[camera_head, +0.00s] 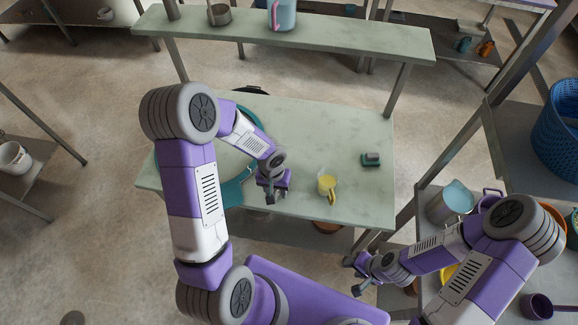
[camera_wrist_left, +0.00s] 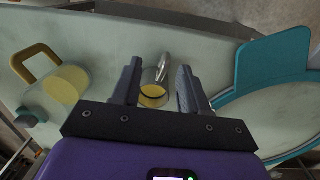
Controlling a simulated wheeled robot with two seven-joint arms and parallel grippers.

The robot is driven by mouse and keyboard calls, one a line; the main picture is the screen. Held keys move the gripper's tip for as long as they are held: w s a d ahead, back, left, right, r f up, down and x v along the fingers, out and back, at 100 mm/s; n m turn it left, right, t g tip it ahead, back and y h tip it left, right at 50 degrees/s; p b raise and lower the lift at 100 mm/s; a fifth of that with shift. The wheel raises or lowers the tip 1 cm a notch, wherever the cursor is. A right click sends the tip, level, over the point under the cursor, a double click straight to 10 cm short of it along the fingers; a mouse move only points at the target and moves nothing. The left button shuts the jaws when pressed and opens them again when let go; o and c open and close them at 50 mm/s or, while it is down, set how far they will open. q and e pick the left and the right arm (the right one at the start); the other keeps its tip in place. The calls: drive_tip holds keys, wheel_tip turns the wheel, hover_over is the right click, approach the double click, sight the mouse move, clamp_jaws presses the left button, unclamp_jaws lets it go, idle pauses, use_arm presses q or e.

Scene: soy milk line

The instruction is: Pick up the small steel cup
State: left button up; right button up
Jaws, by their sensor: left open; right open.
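A small steel cup (camera_wrist_left: 153,94) with a silver handle and yellow contents shows in the left wrist view, between the fingers of my left gripper (camera_wrist_left: 159,72). The fingers are open on either side of it; I cannot tell whether they touch it. In the head view my left gripper (camera_head: 272,192) is low over the table's front part and hides this cup. My right gripper (camera_head: 359,274) is open and empty, in front of the table's right corner.
A clear jug with yellow contents and handle (camera_head: 327,187) stands right of my left gripper. A large teal round item (camera_wrist_left: 275,62) is on the other side. The raised shelf (camera_head: 350,35) holds a metal cup (camera_head: 219,15) and a pitcher (camera_head: 282,15).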

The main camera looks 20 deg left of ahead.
use_arm(q)
drive_tip(key=shift+w+a+r+y, duration=0.3)
drive_tip(key=shift+w+a+r, duration=0.15)
drive_tip(key=shift+a+r, duration=0.15)
drive_tip(key=f, duration=0.2)
drive_tip(key=f+b, duration=0.1)
drive_tip(key=f, duration=0.3)
drive_tip(key=shift+s+d+f, duration=0.15)
drive_tip(key=shift+s+d, duration=0.15)
drive_tip(key=shift+s, duration=0.1)
drive_tip(key=shift+f+b, duration=0.35)
drive_tip(key=shift+f, duration=0.2)
clamp_jaws()
